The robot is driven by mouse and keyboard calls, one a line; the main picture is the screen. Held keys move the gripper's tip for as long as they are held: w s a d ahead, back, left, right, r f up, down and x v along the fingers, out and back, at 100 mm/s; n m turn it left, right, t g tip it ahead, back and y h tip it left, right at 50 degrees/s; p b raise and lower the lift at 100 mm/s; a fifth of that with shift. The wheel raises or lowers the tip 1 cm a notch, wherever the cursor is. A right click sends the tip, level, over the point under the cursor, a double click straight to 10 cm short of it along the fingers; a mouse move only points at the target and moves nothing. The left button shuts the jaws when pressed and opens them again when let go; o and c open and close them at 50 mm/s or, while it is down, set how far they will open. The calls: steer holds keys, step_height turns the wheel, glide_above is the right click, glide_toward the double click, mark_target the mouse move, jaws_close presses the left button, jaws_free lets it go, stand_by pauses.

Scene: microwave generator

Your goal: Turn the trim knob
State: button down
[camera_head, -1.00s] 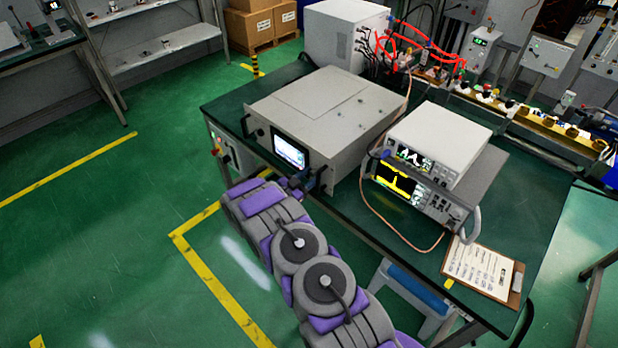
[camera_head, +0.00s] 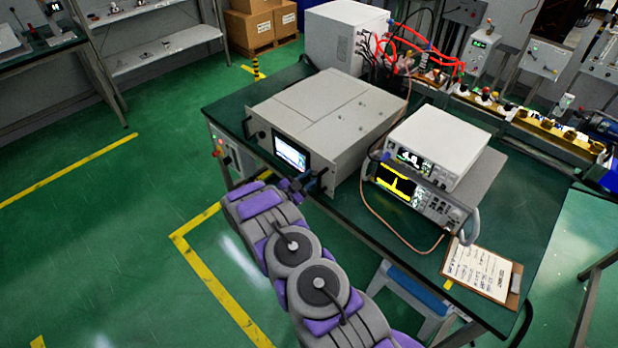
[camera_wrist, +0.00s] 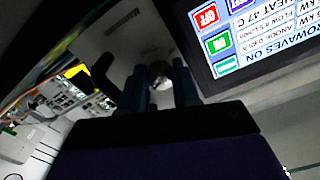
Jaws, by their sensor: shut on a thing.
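The generator (camera_head: 335,105) is a grey box on the green table, with a lit screen (camera_head: 292,155) on its front panel. The trim knob (camera_wrist: 161,72) is a small round light knob on that panel, beside the screen in the wrist view. My gripper (camera_wrist: 160,82) is shut on the knob, with one finger on each side of it. In the head view my gripper (camera_head: 297,187) is at the lower right of the front panel, and my arm hides the knob there.
A black handle (camera_head: 318,183) stands out close to my gripper. Stacked instruments (camera_head: 425,165) sit right of the generator, with a copper-coloured cable (camera_head: 377,215) looping in front. A clipboard (camera_head: 482,270) lies at the table's right. The floor left of the table is clear.

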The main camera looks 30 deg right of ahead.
steer(key=m, duration=0.3)
stand_by(0.4)
steer(key=c, duration=1.1)
jaws_free()
steer(key=shift+a, duration=0.15)
steer(key=shift+a, duration=0.2)
steer(key=p+v, duration=0.2)
steer(key=v, duration=1.5)
steer(key=shift+a, duration=0.1)
